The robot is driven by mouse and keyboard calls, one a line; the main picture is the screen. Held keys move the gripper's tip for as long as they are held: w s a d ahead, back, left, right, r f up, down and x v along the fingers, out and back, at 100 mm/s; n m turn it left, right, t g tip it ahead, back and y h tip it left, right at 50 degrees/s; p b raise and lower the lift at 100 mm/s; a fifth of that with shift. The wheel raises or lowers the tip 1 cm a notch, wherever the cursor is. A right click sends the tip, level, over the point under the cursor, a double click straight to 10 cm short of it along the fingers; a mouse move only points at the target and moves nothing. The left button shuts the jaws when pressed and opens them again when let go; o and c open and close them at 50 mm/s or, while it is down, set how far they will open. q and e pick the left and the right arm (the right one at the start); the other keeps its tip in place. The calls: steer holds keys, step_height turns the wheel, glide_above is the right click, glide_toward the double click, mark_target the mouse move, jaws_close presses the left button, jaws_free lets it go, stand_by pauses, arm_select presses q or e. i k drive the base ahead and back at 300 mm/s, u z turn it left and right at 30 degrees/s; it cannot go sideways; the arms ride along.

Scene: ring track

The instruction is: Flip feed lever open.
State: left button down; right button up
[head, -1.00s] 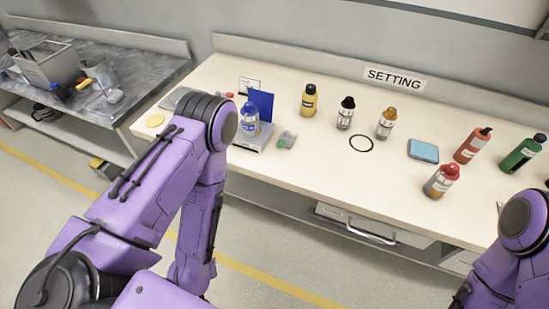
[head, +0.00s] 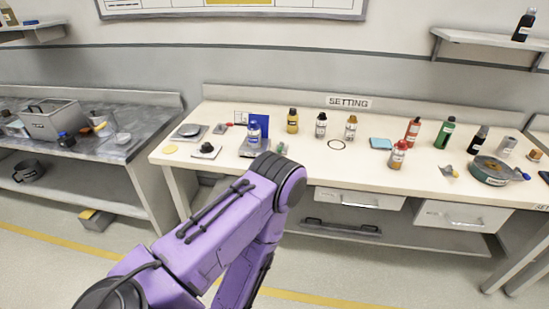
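I cannot make out a feed lever in the head view. A white and blue bottle (head: 253,134) stands on a small grey platform (head: 247,152) in front of an upright blue panel (head: 259,122). A small grey-green item (head: 282,148) lies right of the platform. A round metal vessel with a dark rim and a blue-ended part (head: 490,172) stands at the right of the bench.
A grey side bench (head: 150,125) with a metal bin (head: 54,118) stands at left.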

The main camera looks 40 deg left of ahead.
mark_target(281, 143)
steer(key=u, duration=0.4)
steer(key=i, duration=0.5)
steer(key=u, duration=0.5)
